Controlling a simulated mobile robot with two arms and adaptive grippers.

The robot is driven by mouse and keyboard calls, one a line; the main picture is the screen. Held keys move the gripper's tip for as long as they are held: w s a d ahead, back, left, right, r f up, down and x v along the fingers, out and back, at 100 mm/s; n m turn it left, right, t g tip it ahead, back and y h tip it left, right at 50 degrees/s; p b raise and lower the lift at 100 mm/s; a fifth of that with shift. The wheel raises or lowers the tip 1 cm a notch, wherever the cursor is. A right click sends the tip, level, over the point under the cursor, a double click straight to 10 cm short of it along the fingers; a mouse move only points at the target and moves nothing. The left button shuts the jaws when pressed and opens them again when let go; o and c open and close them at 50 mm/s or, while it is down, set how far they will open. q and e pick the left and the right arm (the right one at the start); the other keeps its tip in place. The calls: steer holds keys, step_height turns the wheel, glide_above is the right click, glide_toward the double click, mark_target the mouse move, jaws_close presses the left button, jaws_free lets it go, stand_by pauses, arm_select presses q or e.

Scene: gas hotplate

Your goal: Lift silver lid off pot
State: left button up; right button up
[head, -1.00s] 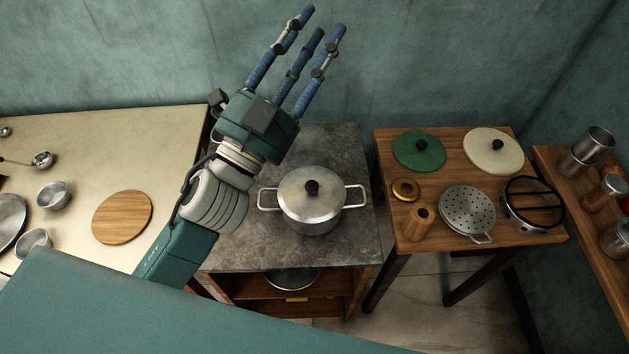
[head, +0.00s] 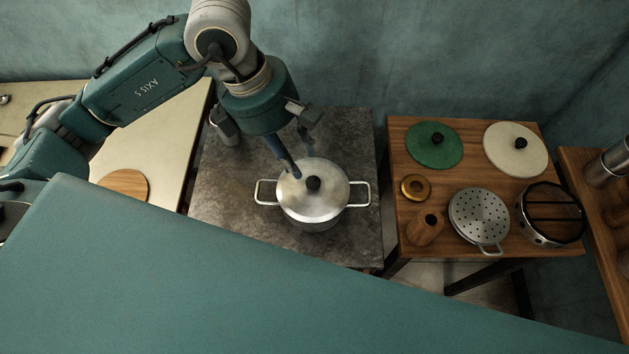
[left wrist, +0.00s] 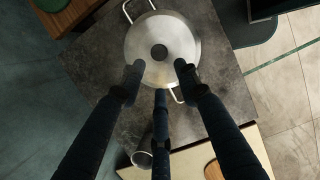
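The pot (head: 312,226) stands on a dark grey stone-topped counter, its two loop handles out to left and right. The silver lid (head: 322,200) sits on it with a black round knob in the middle. My left gripper (head: 303,160) points down above the back left part of the lid. In the left wrist view the lid (left wrist: 178,30) lies beyond the spread fingertips of the gripper (left wrist: 161,76), with the knob between and ahead of them. The fingers are open and hold nothing. Whether any fingertip touches the lid is unclear. My right gripper is not in view.
A wooden table (head: 400,220) at the right bears a green lid (head: 433,145), a cream lid (head: 515,150), a strainer (head: 479,218) and a burner stand (head: 550,214). A metal cup (head: 226,128) stands behind the pot to the left, near my gripper.

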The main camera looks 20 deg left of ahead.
mark_target(313, 181)
arm_select(q)
steer(key=x, duration=0.3)
steer(key=shift+d+f, duration=0.2)
steer(key=shift+f, duration=0.1)
steer(key=p+x, duration=0.2)
steer(key=x, duration=0.2)
steer(key=shift+w+d+f, duration=0.1)
steer(key=shift+d+f, duration=0.15)
steer(key=shift+f, duration=0.05)
steer(key=shift+d+f, duration=0.1)
steer(key=shift+f, duration=0.35)
steer(key=shift+c, duration=0.5)
steer(key=shift+w, duration=0.1)
jaws_close()
